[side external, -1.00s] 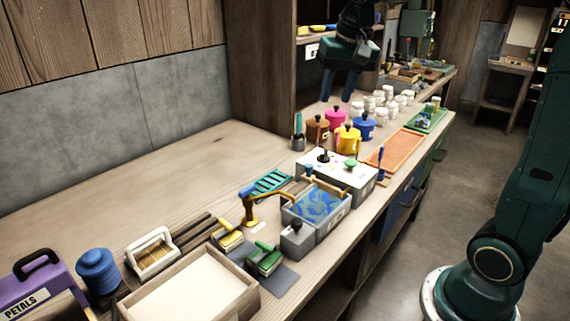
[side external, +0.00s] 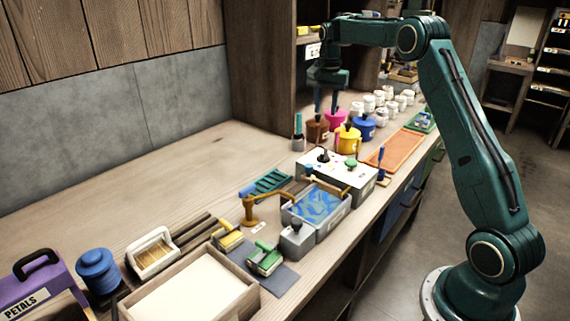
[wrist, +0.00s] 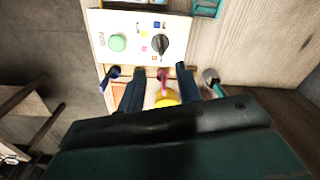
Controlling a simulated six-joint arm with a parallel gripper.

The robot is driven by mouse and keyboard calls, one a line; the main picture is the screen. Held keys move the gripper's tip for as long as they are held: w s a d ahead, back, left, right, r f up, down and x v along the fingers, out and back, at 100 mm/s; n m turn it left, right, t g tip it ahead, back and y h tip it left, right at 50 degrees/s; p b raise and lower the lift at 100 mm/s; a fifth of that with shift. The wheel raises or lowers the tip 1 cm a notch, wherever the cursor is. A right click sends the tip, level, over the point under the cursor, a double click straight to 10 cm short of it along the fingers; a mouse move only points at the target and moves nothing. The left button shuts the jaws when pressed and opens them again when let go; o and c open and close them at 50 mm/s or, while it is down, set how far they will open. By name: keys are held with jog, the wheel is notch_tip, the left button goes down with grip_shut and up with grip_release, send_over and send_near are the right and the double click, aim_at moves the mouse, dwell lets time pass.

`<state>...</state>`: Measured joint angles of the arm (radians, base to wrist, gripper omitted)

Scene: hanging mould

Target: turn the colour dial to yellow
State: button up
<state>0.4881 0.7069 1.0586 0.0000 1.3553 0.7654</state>
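The colour dial is a black knob (side external: 323,157) on top of a white control box (side external: 357,177). In the wrist view the dial (wrist: 161,44) has small coloured marks around it, including blue and orange. Its pointer's exact mark is too small to tell. A round green button (wrist: 117,43) sits beside the dial. My gripper (side external: 326,112) points down, apart from the dial, above the pots behind the box. In the wrist view its two fingers (wrist: 158,76) are spread with nothing held between them.
A brown pot (side external: 317,131), a yellow pot (side external: 348,140) and a blue pot (side external: 364,128) stand close behind the box. A tray of blue liquid (side external: 322,222) stands in front of it. An orange tray (side external: 397,150) lies to the right.

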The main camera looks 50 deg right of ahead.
aim_at(324, 151)
jog(key=shift+w+d+f+m, duration=0.2)
jog(key=shift+d+f+m, duration=0.1)
jog(key=shift+d+f, duration=0.6)
jog(key=shift+f, duration=6.85)
grip_shut()
